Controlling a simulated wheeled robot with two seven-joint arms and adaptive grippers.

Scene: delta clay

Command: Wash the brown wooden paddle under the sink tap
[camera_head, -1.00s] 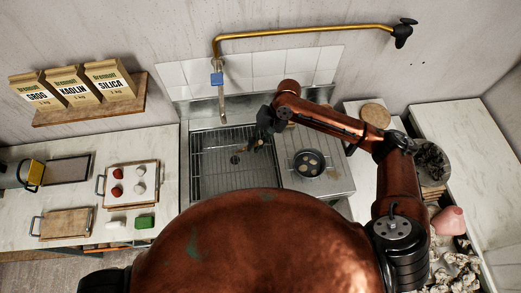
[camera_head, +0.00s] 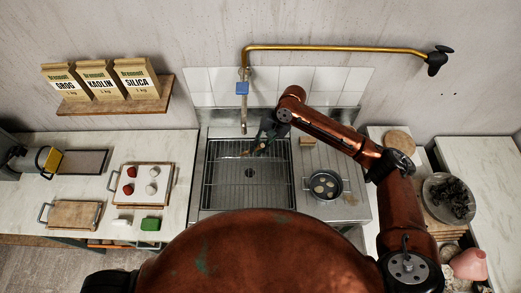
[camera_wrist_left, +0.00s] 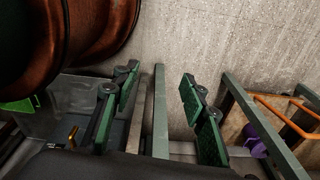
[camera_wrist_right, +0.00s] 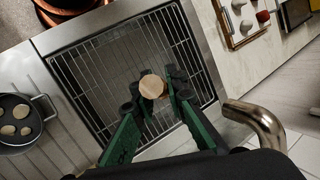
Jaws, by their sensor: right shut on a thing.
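My right gripper (camera_head: 258,146) is over the back part of the sink (camera_head: 208,180), just right of the tap spout (camera_head: 244,118). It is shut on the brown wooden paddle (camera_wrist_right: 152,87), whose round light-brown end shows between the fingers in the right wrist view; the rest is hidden. The metal spout (camera_wrist_right: 258,125) appears right of this gripper in that view. No water stream is visible. My left gripper (camera_wrist_left: 158,110) shows only in the left wrist view, with its green fingers wide apart and nothing between them.
A dark pan (camera_head: 325,187) with round pieces stands on the drainboard right of the sink. A tray (camera_head: 140,186) with red and white pieces, a green sponge (camera_head: 151,224) and a wooden board (camera_head: 73,214) lie on the left counter. A brass pipe (camera_head: 340,47) runs above.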

